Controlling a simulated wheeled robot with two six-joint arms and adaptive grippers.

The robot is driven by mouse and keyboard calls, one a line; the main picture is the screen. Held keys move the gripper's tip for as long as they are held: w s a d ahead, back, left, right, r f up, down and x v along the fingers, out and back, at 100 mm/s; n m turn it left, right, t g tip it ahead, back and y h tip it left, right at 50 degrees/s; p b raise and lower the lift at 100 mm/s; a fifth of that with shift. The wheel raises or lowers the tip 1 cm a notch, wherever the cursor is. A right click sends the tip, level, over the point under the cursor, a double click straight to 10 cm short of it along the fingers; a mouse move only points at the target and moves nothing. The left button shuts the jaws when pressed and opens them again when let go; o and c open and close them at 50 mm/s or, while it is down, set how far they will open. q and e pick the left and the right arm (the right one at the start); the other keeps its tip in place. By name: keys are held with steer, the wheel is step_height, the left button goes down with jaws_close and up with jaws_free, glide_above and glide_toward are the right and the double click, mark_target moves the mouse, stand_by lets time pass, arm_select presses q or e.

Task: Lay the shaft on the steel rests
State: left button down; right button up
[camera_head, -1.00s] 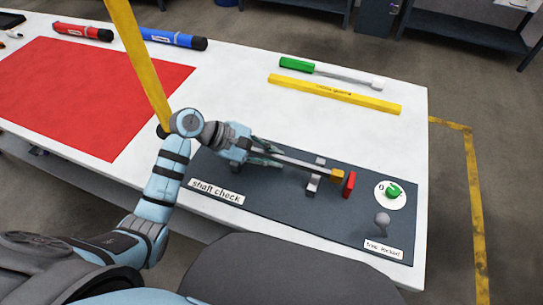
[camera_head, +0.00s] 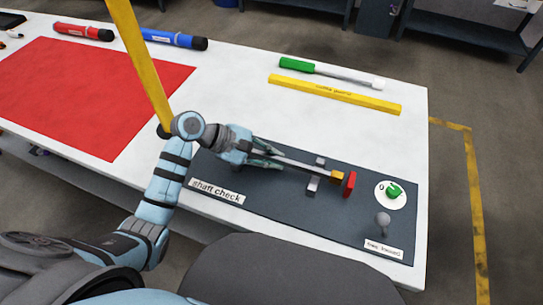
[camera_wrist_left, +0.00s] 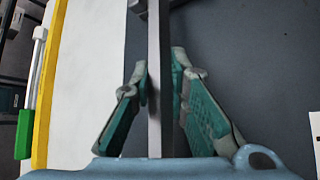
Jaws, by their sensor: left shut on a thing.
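The shaft (camera_head: 301,166) is a thin grey bar with an orange-yellow block at its far right end. My left gripper (camera_head: 275,156) is shut on it near its left part. In the left wrist view the shaft (camera_wrist_left: 160,75) runs lengthwise between the two teal fingers (camera_wrist_left: 158,100). The steel rests are small grey blocks on the dark mat; one (camera_head: 313,184) shows in front of the shaft and one (camera_head: 320,161) behind it. The shaft passes over or between them; I cannot tell whether it touches. My right gripper is out of view.
The dark shaft check mat (camera_head: 265,190) holds a red block (camera_head: 349,184) just beyond the shaft's end, a green knob (camera_head: 393,192) on a white dial and a grey ball-topped lever (camera_head: 382,219). A yellow bar (camera_head: 335,95) and green-handled tool (camera_head: 297,66) lie behind.

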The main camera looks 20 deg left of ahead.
arm_select(q)
steer(key=shift+s+f, duration=0.15)
steer(key=shift+f, duration=0.15)
steer(key=shift+s+f, duration=0.3)
steer(key=shift+f, duration=0.15)
steer(key=c, duration=1.9)
jaws_free()
steer(key=o, duration=0.6)
steer(key=shift+w+d+f, duration=0.1)
steer(key=shift+w, duration=0.05)
steer(key=shift+c, duration=0.2)
steer(key=shift+w, duration=0.1)
steer(key=shift+a, duration=0.2)
